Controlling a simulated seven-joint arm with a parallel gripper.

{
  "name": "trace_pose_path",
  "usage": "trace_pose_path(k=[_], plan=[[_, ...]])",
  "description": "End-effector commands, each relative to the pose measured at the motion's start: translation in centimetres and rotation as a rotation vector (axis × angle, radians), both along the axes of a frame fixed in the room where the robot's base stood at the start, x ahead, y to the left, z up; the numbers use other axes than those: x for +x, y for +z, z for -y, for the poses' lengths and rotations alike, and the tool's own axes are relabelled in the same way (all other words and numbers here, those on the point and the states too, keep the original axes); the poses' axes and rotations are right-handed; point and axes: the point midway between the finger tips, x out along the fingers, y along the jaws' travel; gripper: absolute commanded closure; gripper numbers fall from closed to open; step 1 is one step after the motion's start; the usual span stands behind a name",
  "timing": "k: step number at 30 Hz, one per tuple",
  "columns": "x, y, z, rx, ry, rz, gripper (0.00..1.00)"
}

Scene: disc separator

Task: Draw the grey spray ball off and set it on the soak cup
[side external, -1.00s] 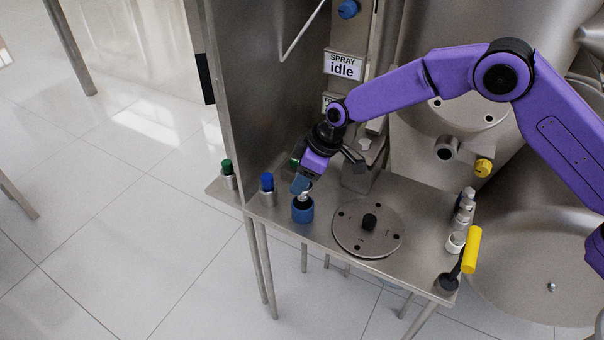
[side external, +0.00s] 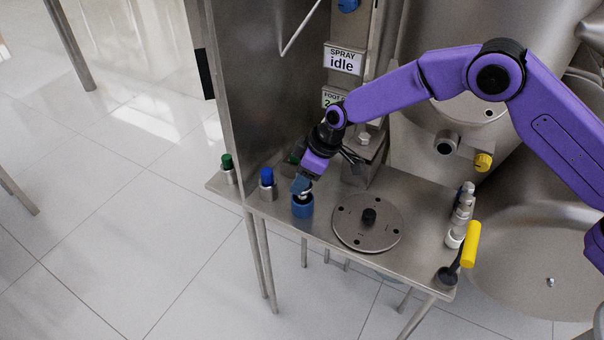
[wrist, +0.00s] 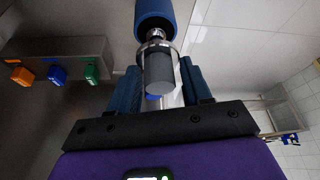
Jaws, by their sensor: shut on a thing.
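The grey spray ball (wrist: 158,72) appears in the wrist view as a grey cylinder with a metal collar, between the two blue fingers of my gripper (wrist: 160,92). My gripper is shut on it. Its metal end points at the blue soak cup (wrist: 155,14), at the top of that view. In the side external view the cup (side external: 302,208) stands on the steel table, with my gripper (side external: 302,188) just above its mouth. A small bright metal part shows at the rim. I cannot tell whether the ball touches the cup.
A blue-capped bottle (side external: 267,184) and a green-capped one (side external: 227,168) stand left of the cup. A round steel disc (side external: 368,240) lies to its right. Metal fittings (side external: 460,215) and a yellow-handled tool (side external: 470,246) are at the right edge. A steel wall rises behind.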

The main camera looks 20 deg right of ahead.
Motion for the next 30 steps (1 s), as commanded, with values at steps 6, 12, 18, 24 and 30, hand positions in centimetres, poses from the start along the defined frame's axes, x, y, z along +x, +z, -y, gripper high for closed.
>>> trace_pose_path(k=[6, 12, 18, 24, 30], plan=[[0.0, -1.0, -0.1, 0.002, 0.001, 0.001, 1.0], [0.0, -1.8, -0.2, 0.001, 0.001, 0.002, 1.0], [0.0, -2.7, -0.2, 0.002, 0.001, 0.003, 1.0], [0.0, -3.6, -0.2, 0.002, 0.001, 0.003, 1.0], [0.0, -3.5, -0.1, 0.001, 0.001, 0.002, 0.21]])
